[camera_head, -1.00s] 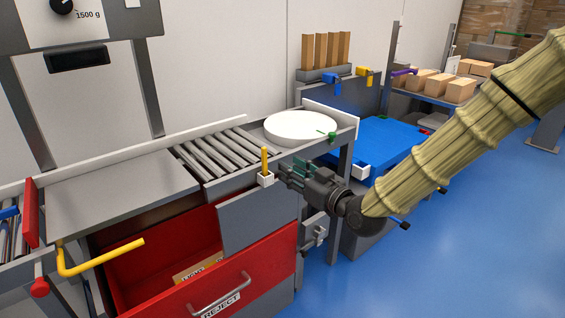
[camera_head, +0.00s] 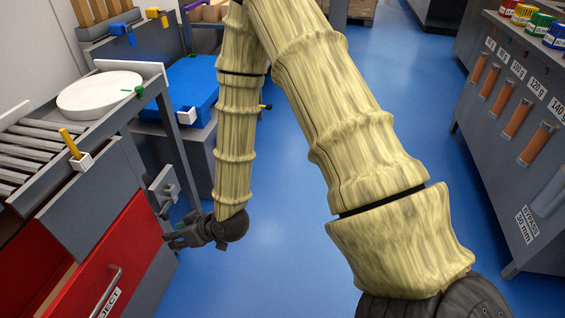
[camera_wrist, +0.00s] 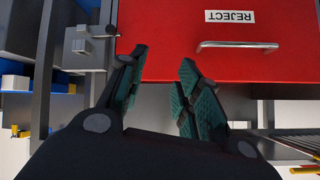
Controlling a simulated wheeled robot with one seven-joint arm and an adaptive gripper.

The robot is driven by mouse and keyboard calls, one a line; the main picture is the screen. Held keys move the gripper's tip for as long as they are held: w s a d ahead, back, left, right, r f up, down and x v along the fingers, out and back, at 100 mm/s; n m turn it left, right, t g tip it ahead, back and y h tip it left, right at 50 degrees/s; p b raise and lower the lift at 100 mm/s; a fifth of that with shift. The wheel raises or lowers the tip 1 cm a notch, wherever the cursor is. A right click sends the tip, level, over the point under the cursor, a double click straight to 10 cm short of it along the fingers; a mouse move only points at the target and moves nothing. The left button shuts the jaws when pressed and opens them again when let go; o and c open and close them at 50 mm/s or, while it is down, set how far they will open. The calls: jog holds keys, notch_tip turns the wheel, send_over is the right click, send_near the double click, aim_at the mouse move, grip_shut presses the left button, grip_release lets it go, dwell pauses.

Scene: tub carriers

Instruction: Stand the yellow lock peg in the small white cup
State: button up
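The yellow lock peg (camera_head: 69,142) stands in the small white cup (camera_head: 81,162). The cup is fixed at the front edge of the roller conveyor, above the red drawer. The peg looks upright in it, with its upper part showing above the rim and its lower end hidden inside. My gripper (camera_head: 176,239) is apart from both, lower and to the right, beside the red drawer. In the wrist view my gripper's fingers (camera_wrist: 164,62) are spread apart with nothing between them.
The red REJECT drawer (camera_head: 127,262) stands open close to my gripper. A grey bracket (camera_head: 165,188) sits on the frame just above it. A white round plate (camera_head: 100,95) lies beyond the rollers. The blue floor (camera_head: 290,210) to the right is clear.

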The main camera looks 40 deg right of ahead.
jog(key=s+d+f+m+g+h, duration=0.1)
jog(key=s+d+f+g+h, duration=0.1)
jog(key=s+f, duration=0.5)
jog(key=s+d+f+m+g+h, duration=0.1)
jog(key=s+d+f+g, duration=0.3)
jog(key=s, duration=0.9)
jog(key=s+d+f+m+g+h, duration=0.1)
jog(key=s+d+f, duration=0.3)
jog(key=s+f, duration=0.6)
jog(key=shift+s+d+f+m+g+h, duration=0.35)
jog(key=shift+s+g+h, duration=0.25)
jog(key=shift+g+h, duration=0.25)
